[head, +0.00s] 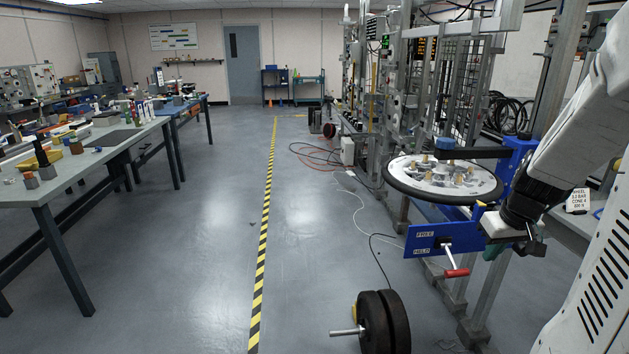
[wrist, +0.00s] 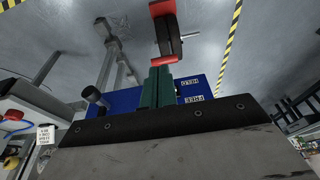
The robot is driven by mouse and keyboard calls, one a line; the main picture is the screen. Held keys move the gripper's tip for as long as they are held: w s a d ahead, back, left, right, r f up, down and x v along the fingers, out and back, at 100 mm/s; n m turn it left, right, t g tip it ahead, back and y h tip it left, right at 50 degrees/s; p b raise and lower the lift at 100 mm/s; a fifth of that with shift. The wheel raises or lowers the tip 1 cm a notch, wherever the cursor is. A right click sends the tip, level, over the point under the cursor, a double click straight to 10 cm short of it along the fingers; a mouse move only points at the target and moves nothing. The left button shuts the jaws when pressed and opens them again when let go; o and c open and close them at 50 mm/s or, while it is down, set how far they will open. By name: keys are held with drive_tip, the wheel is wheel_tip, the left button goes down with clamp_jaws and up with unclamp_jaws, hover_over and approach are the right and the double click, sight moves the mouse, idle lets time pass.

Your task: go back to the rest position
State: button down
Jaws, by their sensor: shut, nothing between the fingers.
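My gripper (wrist: 159,72) shows in the wrist view as two teal fingers, closed together with nothing between them. In the head view only a bit of teal (head: 493,248) shows, beside the blue panel at the lower right. The blue panel (head: 424,243) carries FREE and HELD labels and a crank lever with a red handle (head: 457,272). In the wrist view the blue panel (wrist: 197,86) lies behind the fingers, and a red part (wrist: 166,60) shows just past their tips. I cannot tell whether they touch.
A black-rimmed disc (head: 441,180) with fittings lies above the panel. Black weight discs (head: 384,322) stand on the floor below it. The test frame (head: 400,90) rises behind. A workbench (head: 95,155) is at left. Floor around the striped tape (head: 265,215) is mostly clear, with some cables near the frame.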

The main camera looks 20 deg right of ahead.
drive_tip(key=s+a+r+n, duration=0.1)
drive_tip(key=s+a+r, duration=0.2)
drive_tip(key=a, duration=0.6)
drive_tip(key=s+a+r+n+g, duration=0.1)
drive_tip(key=s+a+r, duration=0.2)
drive_tip(key=a, duration=0.7)
drive_tip(key=s+a+r, duration=0.4)
drive_tip(key=s+a, duration=0.2)
drive_tip(key=a, duration=0.4)
drive_tip(key=shift+n+g+y, duration=0.3)
drive_tip(key=shift+n+y, duration=0.1)
